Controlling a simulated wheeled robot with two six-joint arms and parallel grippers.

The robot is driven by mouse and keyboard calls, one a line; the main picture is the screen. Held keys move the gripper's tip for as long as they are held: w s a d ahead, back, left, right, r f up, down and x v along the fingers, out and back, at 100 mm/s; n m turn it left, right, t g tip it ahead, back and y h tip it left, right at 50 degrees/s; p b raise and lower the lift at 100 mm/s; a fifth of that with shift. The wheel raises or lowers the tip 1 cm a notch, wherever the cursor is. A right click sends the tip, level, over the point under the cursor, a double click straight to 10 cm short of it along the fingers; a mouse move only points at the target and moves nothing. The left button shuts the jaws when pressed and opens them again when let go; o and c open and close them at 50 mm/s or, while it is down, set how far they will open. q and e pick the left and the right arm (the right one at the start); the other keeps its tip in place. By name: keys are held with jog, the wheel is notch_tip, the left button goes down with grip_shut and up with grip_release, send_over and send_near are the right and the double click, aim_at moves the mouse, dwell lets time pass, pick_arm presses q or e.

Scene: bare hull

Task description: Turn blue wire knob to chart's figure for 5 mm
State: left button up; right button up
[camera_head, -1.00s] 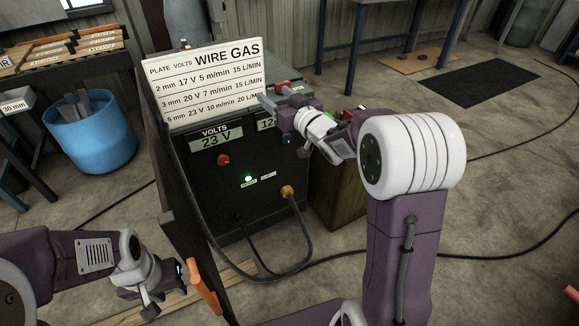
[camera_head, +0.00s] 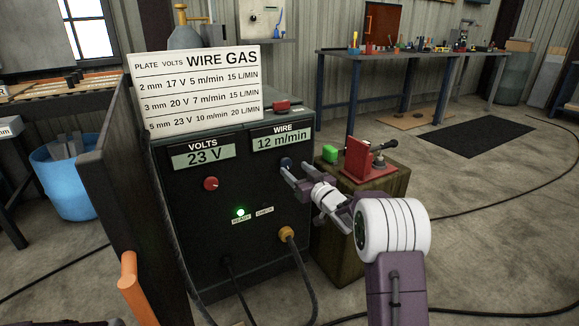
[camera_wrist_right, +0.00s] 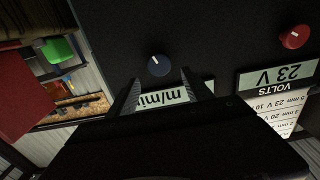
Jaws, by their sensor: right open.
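The blue wire knob (camera_head: 286,162) is on the front of the black welder (camera_head: 185,255), below the wire display (camera_head: 282,141), which reads 12 m/min. In the right wrist view the knob (camera_wrist_right: 158,65) shows a white pointer mark. The chart (camera_head: 200,90) on top of the welder lists 5 mm as 23 V, 10 m/min, 20 L/min. My right gripper (camera_head: 285,174) is open and empty, its tips close to the knob. In the wrist view its fingers (camera_wrist_right: 160,92) lie on either side of the knob's line, apart from it. My left gripper is out of view.
The red volts knob (camera_head: 211,183) sits left, under a display (camera_head: 203,154) reading 23 V. A cable plug (camera_head: 286,233) is below. A wooden block (camera_head: 385,195) with a red fixture (camera_head: 362,160) stands right. A dark panel with an orange handle (camera_head: 130,285) is at left.

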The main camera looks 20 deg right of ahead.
aim_at(286, 164)
jog(key=w, duration=0.2)
jog(key=w+a+b, duration=0.1)
jog(key=w, duration=0.1)
jog(key=shift+f, duration=0.3)
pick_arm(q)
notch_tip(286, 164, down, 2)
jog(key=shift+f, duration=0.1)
pick_arm(e)
jog(key=shift+w+r, duration=0.1)
jog(key=shift+w, duration=0.2)
grip_shut()
jog(key=shift+n, duration=0.4)
jog(key=n, duration=0.2)
jog(key=shift+n, duration=0.4)
pick_arm(q)
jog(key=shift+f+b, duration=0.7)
jog(key=shift+b, duration=0.1)
pick_arm(e)
jog(key=shift+a+n, duration=0.15)
jog(key=shift+n, duration=1.95)
